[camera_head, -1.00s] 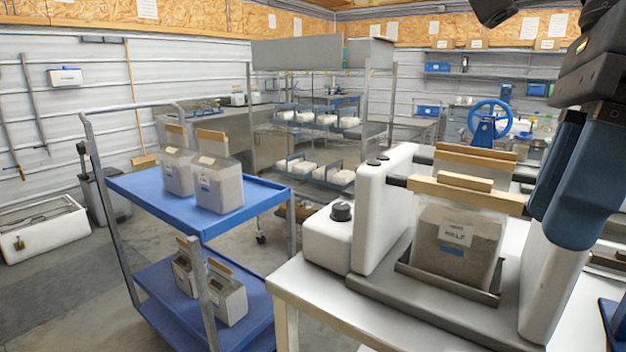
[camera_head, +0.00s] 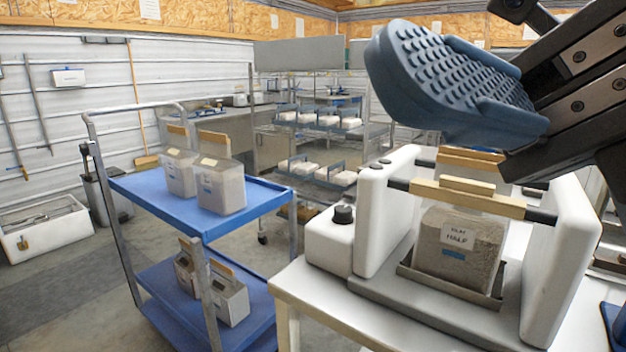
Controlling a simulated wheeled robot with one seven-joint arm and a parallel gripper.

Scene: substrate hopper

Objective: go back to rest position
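My gripper (camera_head: 455,85) is raised at the upper right, in front of the camera. Its blue textured finger pads point left, and the dark metal linkage comes in from the right edge. The pads overlap in this view, so the gap between them cannot be judged. A wooden clamp bar (camera_head: 467,197) lies across the bag's top.
A blue two-shelf cart (camera_head: 262,196) on the left carries bags with wooden clips on both shelves. A wire rack (camera_head: 380,105) stands behind. The machine sits on a white table (camera_head: 312,291).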

